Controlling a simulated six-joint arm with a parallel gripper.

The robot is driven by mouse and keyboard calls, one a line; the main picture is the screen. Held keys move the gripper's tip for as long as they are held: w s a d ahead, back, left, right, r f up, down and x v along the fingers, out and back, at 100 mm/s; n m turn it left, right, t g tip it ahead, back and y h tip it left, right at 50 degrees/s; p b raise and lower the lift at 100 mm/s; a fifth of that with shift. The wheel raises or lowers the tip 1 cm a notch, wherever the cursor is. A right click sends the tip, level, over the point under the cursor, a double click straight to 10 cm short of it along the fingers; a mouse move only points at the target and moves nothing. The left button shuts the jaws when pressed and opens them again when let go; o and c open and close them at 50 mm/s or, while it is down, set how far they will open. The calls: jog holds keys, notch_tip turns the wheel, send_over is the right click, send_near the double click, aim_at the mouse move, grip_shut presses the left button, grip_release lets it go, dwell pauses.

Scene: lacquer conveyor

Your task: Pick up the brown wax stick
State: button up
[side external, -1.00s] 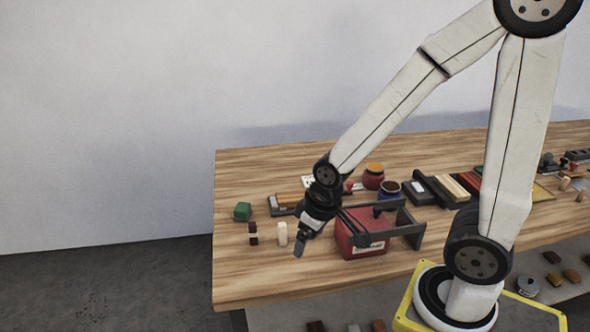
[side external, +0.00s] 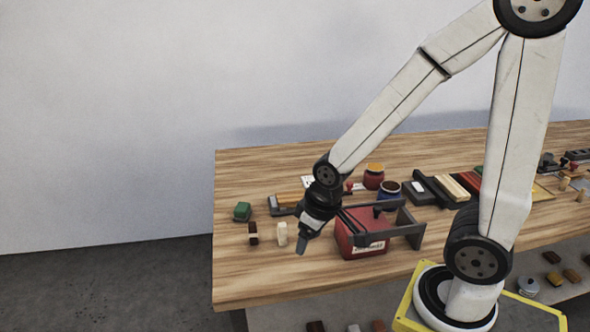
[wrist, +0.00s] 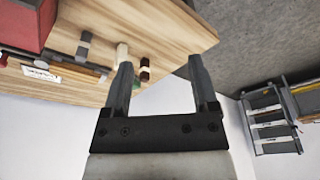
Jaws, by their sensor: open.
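The brown wax stick (side external: 253,234) is a small, dark stick with a pale band, standing on the wooden table near its left end. In the wrist view it shows between my finger tips, nearer the left finger (wrist: 146,68). A cream stick (side external: 282,234) stands just to its right, and it also shows in the wrist view (wrist: 122,53). My gripper (side external: 302,248) is open and empty. It hangs above the table to the right of both sticks, apart from them, its fingers pointing down. It also shows in the wrist view (wrist: 161,60).
A red box (side external: 358,238) with a dark frame stands close right of my gripper. A green block (side external: 242,211) lies behind the brown stick. Red (side external: 373,178) and blue (side external: 388,191) jars stand farther back. Bare wood lies along the table's front left (side external: 245,280).

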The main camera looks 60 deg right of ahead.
jog(key=shift+w, duration=0.1)
jog(key=n+g, duration=0.2)
jog(key=n, duration=0.6)
send_over(252, 224)
jog(key=f, duration=0.6)
jog(key=shift+s+f, duration=0.15)
jog(key=shift+s, duration=0.2)
jog(key=shift+w+d+f+n+g, duration=0.2)
jog(key=shift+w+f+n+g, duration=0.15)
jog(key=shift+w+n, duration=0.15)
jog(key=shift+f, duration=0.1)
jog(key=shift+f, duration=1.2)
jog(key=shift+f, duration=0.15)
jog(key=shift+s+a+f, duration=0.1)
jog(key=shift+f, duration=2.35)
